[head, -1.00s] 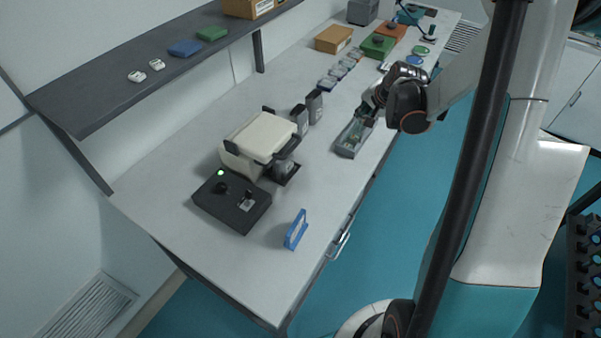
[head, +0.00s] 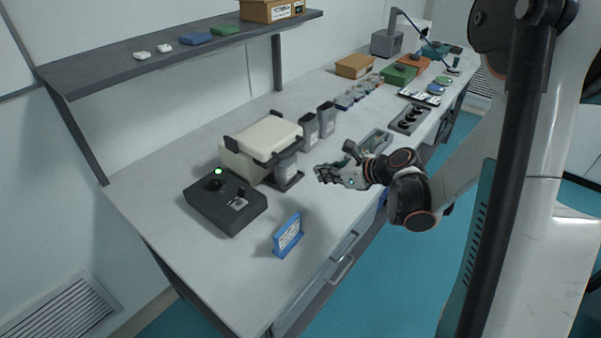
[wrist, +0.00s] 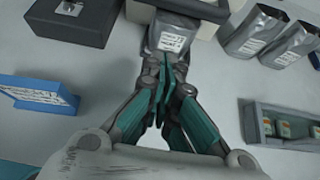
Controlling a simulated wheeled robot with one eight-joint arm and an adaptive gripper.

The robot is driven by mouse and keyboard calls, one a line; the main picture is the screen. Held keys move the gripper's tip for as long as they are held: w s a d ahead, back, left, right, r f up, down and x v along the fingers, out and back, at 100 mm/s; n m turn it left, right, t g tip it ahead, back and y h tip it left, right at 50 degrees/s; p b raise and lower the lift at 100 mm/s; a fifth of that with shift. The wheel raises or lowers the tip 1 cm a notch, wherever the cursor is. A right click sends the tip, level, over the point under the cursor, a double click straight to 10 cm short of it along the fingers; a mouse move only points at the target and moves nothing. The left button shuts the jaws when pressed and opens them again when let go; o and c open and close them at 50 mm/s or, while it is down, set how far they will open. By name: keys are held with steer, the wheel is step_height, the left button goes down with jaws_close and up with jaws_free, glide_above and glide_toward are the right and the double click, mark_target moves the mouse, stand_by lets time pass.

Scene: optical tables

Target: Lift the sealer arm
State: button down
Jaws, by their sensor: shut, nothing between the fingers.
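The sealer is a machine with a cream top (head: 270,134) and dark brackets on the table in the head view. Its dark arm bar (head: 286,152) runs along the front side, and it shows at the top of the wrist view (wrist: 186,8). A grey pouch with a white label (head: 286,164) stands under the bar; it is also in the wrist view (wrist: 172,38). My gripper (head: 322,174) is shut and empty, to the right of the sealer and apart from it in the head view. In the wrist view the closed fingertips (wrist: 165,68) point toward the pouch.
A dark control box (head: 225,203) with a green light stands left of the sealer. A blue sign stand (head: 287,236) is near the front edge. Two grey pouches (head: 317,124) stand behind the sealer. A grey tray with small items (head: 375,141) lies to the right.

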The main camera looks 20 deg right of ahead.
stand_by(0.3)
steer(key=b+x, duration=0.3)
steer(key=x, duration=0.7)
steer(key=shift+s+f, duration=0.1)
steer(key=shift+s, duration=0.05)
steer(key=shift+w+a+r, duration=0.15)
steer(key=shift+w+r, duration=0.05)
steer(key=shift+r, duration=0.8)
steer(key=shift+w+a+r, duration=0.1)
steer(key=shift+w+r, duration=0.1)
steer(key=shift+r, duration=0.85)
